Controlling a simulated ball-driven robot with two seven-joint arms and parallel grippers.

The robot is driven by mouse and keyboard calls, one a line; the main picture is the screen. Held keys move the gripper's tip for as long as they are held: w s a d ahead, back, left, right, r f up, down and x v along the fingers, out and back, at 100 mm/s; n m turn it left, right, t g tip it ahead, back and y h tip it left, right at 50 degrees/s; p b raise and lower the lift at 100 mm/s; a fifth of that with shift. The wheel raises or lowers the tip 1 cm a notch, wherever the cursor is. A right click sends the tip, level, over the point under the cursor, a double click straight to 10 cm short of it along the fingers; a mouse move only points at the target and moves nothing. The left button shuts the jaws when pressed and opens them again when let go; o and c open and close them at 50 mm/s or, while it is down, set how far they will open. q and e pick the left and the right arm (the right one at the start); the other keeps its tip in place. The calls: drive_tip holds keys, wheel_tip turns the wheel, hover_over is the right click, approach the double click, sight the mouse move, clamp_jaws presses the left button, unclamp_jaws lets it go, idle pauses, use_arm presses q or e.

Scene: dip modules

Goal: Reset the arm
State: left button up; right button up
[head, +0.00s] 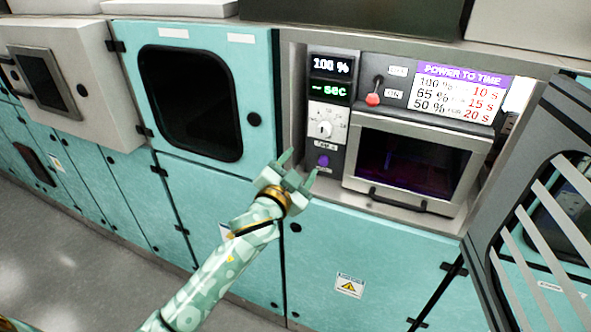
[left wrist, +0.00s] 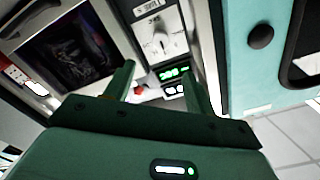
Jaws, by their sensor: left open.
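My left gripper (head: 299,172) is in front of the control panel, near the purple button (head: 322,161) at its lower end. Its two fingers are apart with nothing between them. In the left wrist view the open fingers (left wrist: 160,92) show with the panel's green display and white knob (left wrist: 160,45) beyond them. My left arm reaches up from the bottom of the head view. I cannot tell whether a fingertip touches the panel. My right gripper is not in view.
An oven-like unit with a dark window (head: 408,163) is right of the panel, below a lever with a red knob (head: 373,99). An open slatted door (head: 545,215) stands at the right. Teal cabinets (head: 215,205) line the wall. Grey floor (head: 70,265) is clear at left.

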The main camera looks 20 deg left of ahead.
use_arm(q)
drive_tip(key=shift+s, duration=0.85)
